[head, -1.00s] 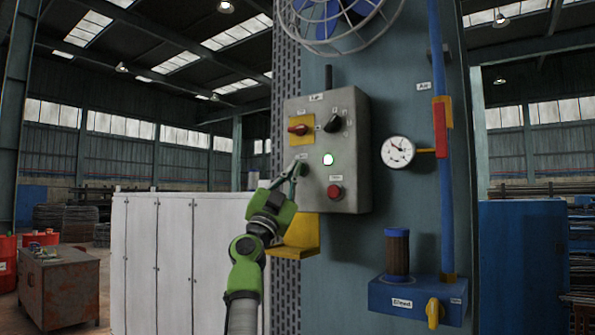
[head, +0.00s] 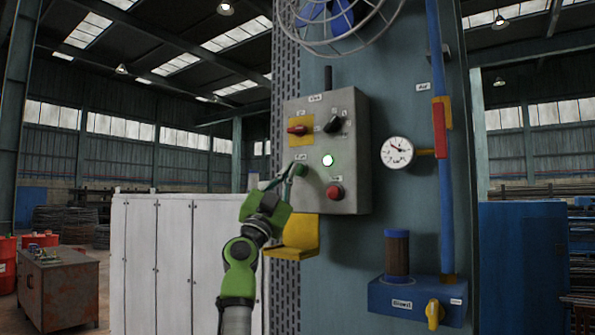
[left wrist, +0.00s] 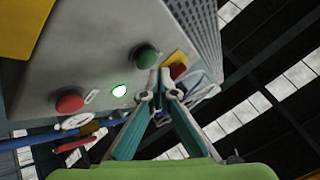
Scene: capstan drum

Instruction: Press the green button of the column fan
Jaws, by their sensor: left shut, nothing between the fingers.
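The green button (head: 301,169) is on the left part of the grey control box (head: 352,120), left of a lit lamp (head: 328,160). In the left wrist view the green button (left wrist: 145,55) shows unobstructed, just beyond my fingertips. My left gripper (head: 289,169) is shut and empty, with its tips just left of the button. In the left wrist view its fingers (left wrist: 160,78) meet at the tips, and a small gap seems to separate them from the button. My right gripper is not in view.
A red button (head: 335,192), a black knob (head: 339,121) and a red switch on a yellow plate (head: 300,131) share the box. A yellow bracket (head: 297,237) sits below it. The caged fan (head: 335,18) is above. A gauge (head: 397,152) is to the right.

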